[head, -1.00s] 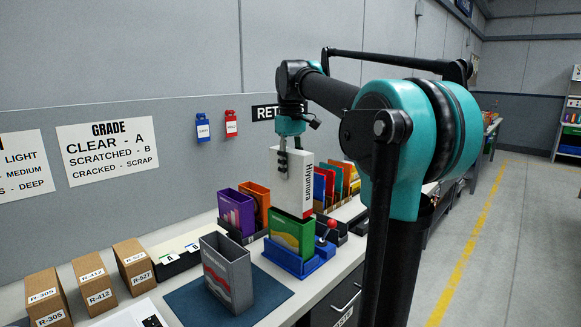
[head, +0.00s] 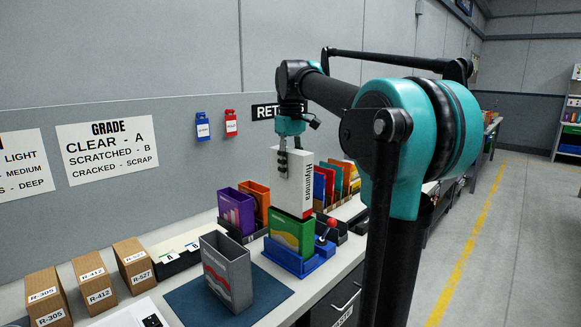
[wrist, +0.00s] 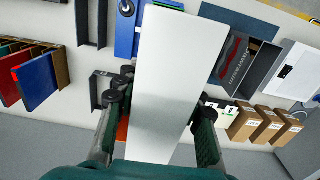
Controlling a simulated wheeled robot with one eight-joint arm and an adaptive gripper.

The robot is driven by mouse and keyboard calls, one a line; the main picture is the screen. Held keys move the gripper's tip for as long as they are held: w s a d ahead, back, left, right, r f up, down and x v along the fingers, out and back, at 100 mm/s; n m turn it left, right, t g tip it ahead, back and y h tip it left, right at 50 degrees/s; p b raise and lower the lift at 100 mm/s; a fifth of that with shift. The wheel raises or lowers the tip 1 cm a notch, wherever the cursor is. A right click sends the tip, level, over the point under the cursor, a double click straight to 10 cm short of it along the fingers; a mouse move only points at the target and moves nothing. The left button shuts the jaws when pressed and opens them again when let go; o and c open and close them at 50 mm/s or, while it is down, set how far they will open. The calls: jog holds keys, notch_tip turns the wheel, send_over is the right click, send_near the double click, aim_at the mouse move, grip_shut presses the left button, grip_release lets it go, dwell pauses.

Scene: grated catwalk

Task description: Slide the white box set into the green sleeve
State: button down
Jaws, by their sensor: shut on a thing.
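My gripper (head: 283,163) is shut on the box set's upper part. In the wrist view the white box set (wrist: 178,75) fills the middle between the fingers and hides the sleeve's opening.
A grey open sleeve (head: 229,270) stands on a dark blue mat (head: 262,292) at the front. Purple (head: 236,210) and orange sleeves stand behind left. Coloured cases (head: 335,180) stand in a rack behind right. Cardboard boxes (head: 97,284) line the bench's left.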

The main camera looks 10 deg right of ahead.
aim_at(291, 180)
jog(key=shift+f, duration=6.2)
jog(key=c, duration=0.9)
grip_release()
jog(key=shift+o, duration=0.7)
jog(key=shift+o, duration=1.4)
jog(key=shift+r, duration=4)
jog(key=shift+s, duration=0.1)
